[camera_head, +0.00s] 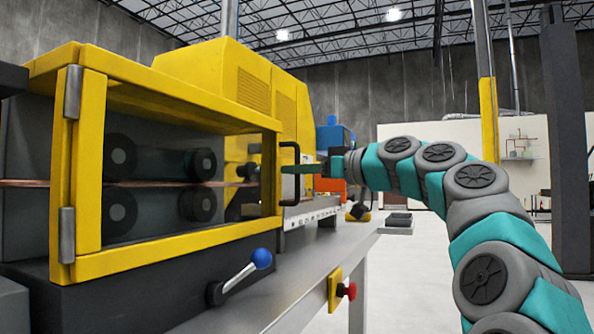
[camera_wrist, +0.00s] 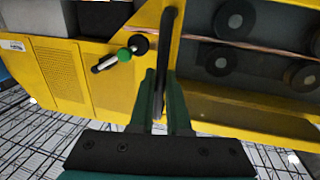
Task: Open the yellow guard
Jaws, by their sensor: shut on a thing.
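The yellow guard (camera_head: 180,250) is a framed door with a clear pane, with metal hinges on its left post. It looks closed across the front of the machine, in front of the dark rollers. Its black handle (camera_head: 296,155) is an upright bar at the right edge of the frame. My gripper (camera_head: 292,169) reaches in from the right and is shut on this handle. In the wrist view my gripper's fingers (camera_wrist: 160,85) lie either side of the handle (camera_wrist: 166,50), and the yellow guard frame (camera_wrist: 210,115) is just beyond.
A lever with a blue knob (camera_head: 261,258) stands below the guard, and a red button (camera_head: 350,290) is on the bench front. A copper tube (camera_head: 35,184) runs among the rollers. Yellow machine housing (camera_head: 225,75) rises behind. Open floor lies to the right.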

